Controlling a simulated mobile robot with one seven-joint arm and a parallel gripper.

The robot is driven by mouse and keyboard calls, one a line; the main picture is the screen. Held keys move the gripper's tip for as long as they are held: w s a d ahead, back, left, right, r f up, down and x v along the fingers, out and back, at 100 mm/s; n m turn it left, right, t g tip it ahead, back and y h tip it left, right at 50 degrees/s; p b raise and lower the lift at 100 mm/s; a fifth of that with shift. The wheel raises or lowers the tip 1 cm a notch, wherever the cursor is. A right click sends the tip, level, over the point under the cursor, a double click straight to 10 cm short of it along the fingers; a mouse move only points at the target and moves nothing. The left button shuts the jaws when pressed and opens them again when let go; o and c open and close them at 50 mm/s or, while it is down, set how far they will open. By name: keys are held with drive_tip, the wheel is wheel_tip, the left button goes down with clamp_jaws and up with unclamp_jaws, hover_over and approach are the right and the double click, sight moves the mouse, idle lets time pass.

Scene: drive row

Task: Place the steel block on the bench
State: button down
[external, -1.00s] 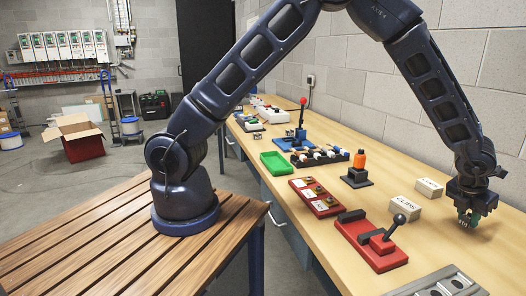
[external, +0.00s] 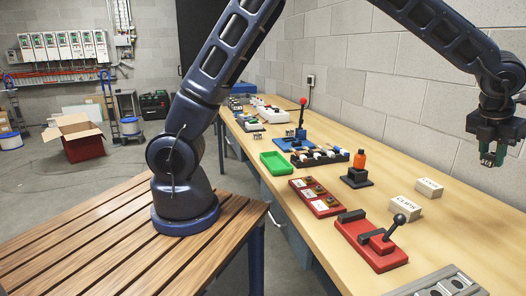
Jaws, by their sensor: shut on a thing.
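My gripper (external: 490,158) is at the right in the external view, raised above the bench (external: 445,235) and in front of the block wall. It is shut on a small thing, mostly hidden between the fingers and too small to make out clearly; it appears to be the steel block. No other steel block can be picked out on the bench. The bench top is pale wood and runs along the wall.
Two white labelled boxes (external: 404,206) stand below my gripper. A red lever unit (external: 372,248), red button panel (external: 316,198), black stand with an orange top (external: 357,172) and green tray (external: 277,164) line the bench. A grey slotted tray (external: 440,284) is at front. Bare wood lies right of the lever.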

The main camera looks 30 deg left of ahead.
wheel_tip(320, 180, up, 6)
drive_tip(key=shift+f, duration=0.1)
drive_tip(key=w+a+n+t+y, duration=0.1)
drive_tip(key=w+a+n, duration=0.3)
drive_tip(key=w+a, duration=1.15)
drive_tip(key=w+a+n+y, duration=0.2)
drive_tip(key=w+a+n, duration=0.2)
drive_tip(key=w+a, duration=1.1)
drive_tip(key=n+g+y, duration=0.1)
drive_tip(key=n+y, duration=0.2)
drive_tip(key=n, duration=0.7)
hover_over(274, 137)
drive_tip(key=f, duration=2)
drive_tip(key=shift+s+d, duration=0.25)
drive_tip(key=shift+s, duration=0.05)
drive_tip(key=shift+f, duration=2.7)
drive_tip(key=shift+f, duration=0.1)
